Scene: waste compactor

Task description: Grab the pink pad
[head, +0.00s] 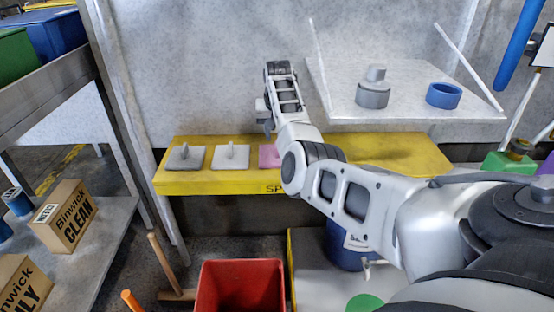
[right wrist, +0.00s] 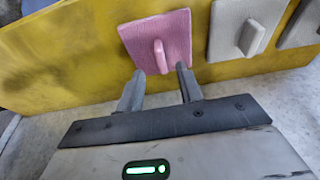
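The pink pad (head: 269,155) lies on the yellow shelf between a light pad and my right arm, which hides its right part in the head view. In the right wrist view the pink pad (right wrist: 158,40) shows whole, a square with a raised handle in its middle. My right gripper (right wrist: 171,72) is open and empty, its two fingers apart and pointing at the handle's near end. I cannot tell whether the fingertips touch the pad. In the head view the right gripper (head: 267,118) is above the shelf beside the pad. My left gripper is not in view.
A grey pad (head: 186,158) and a light pad (head: 231,157) lie left of the pink one on the yellow shelf (head: 400,155). A white hanging tray (head: 410,100) holds a grey part and a blue ring (head: 443,96). A red bin (head: 240,287) stands below.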

